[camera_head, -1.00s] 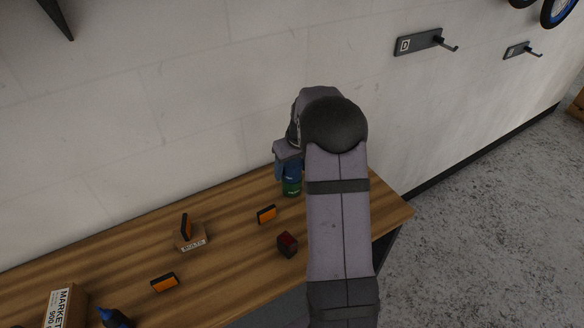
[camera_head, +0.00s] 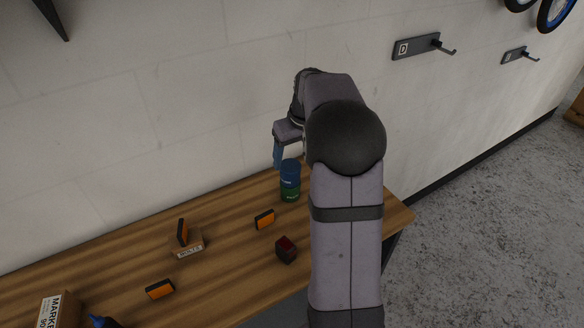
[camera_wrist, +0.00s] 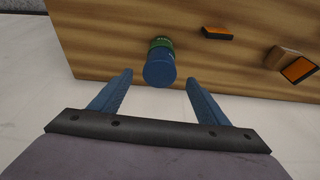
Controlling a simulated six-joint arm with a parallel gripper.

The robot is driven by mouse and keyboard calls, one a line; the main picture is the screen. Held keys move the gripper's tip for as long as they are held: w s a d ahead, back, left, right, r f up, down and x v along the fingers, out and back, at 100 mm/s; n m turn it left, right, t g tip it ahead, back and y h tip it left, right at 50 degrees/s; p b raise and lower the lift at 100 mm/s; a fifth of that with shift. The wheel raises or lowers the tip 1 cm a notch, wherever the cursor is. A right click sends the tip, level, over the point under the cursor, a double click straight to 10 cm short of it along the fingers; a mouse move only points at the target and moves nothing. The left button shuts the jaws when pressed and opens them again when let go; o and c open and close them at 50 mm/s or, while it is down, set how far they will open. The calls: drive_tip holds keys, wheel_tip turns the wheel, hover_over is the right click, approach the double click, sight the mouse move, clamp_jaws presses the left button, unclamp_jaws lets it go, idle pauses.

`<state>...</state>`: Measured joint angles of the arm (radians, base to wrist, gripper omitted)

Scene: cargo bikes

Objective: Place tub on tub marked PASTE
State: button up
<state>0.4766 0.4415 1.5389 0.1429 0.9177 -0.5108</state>
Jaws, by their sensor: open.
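A blue tub (camera_head: 290,168) stands upright on top of a green tub (camera_head: 290,194) near the back edge of the wooden table. In the wrist view the blue tub (camera_wrist: 159,68) shows its round end, with the green tub (camera_wrist: 161,43) beyond it. Lettering on the tubs is too small to read. My gripper (camera_head: 279,158) is open, above and slightly left of the stack in the head view. In the wrist view its blue fingers lie on either side of the blue tub, apart from it.
On the table (camera_head: 220,278) are a dark red block (camera_head: 286,249), orange-and-black pieces (camera_head: 264,219) (camera_head: 160,289), a cardboard box with another such piece (camera_head: 188,247), a MARKET box (camera_head: 57,311) and a blue-tipped bottle (camera_head: 104,322). The wall stands close behind the stack.

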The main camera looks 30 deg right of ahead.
drive_tip(key=shift+v, duration=1.85)
drive_tip(key=s+a+f+g, duration=0.1)
drive_tip(key=s+a+f, duration=0.5)
drive_tip(key=s+a, duration=0.4)
drive_tip(key=s+a+f+g, duration=0.2)
drive_tip(key=s+a+f, duration=0.4)
drive_tip(key=s+a, duration=0.5)
drive_tip(key=s, duration=0.3)
drive_tip(key=shift+f, duration=0.2)
drive_tip(key=shift+w, duration=0.1)
